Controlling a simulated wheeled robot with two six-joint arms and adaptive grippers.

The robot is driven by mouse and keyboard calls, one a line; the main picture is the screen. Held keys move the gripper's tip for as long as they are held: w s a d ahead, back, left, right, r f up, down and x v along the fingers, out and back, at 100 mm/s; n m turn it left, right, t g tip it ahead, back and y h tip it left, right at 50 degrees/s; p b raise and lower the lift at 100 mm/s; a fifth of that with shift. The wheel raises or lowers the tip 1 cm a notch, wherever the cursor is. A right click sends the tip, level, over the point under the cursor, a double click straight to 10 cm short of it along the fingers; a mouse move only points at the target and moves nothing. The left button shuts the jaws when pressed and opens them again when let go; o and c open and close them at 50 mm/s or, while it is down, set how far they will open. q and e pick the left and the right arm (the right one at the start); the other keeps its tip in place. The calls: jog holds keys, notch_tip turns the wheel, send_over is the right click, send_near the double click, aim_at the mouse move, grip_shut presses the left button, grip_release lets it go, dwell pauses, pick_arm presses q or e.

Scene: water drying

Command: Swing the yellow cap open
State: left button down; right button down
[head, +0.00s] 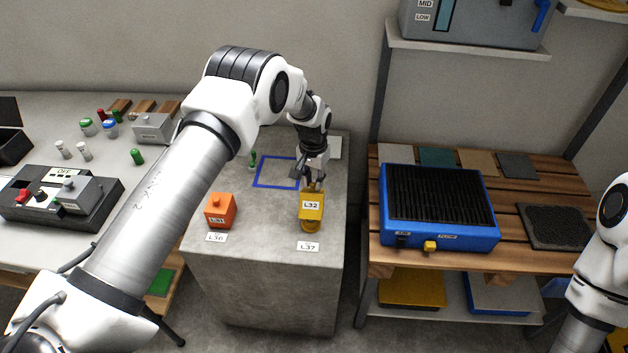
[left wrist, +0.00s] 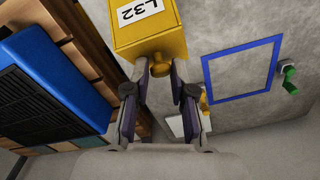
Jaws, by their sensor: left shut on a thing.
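The yellow cap (head: 311,207) is a box-like block labelled L32, near the front right of the grey concrete block (head: 265,285). It stands over a yellow round part (head: 311,227) behind the L37 tag. In the left wrist view the yellow cap (left wrist: 152,38) fills the top middle, with a small round yellow knob (left wrist: 160,64) facing me. My left gripper (head: 314,186) reaches it from behind; its fingertips (left wrist: 160,72) close around the knob. My right gripper is out of view; only part of my right arm shows at the right edge.
An orange block (head: 220,210) labelled L31 stands left of the cap. A blue square outline (head: 275,172) and a small green part (head: 253,160) lie behind. A wooden rack with a blue vented unit (head: 440,207) stands close on the right.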

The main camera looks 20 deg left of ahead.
pick_arm(q)
jog(key=c, duration=1.1)
grip_release()
jog(key=shift+a+f, duration=0.15)
jog(key=shift+f, duration=0.05)
jog(key=shift+o, duration=0.3)
jog(key=shift+w+a+f, duration=0.1)
jog(key=shift+a+f, duration=0.05)
jog(key=shift+a, duration=0.05)
jog(key=shift+d+r, duration=0.1)
jog(key=shift+r, duration=0.1)
notch_tip(320, 180, up, 12)
jog(key=shift+f, duration=0.25)
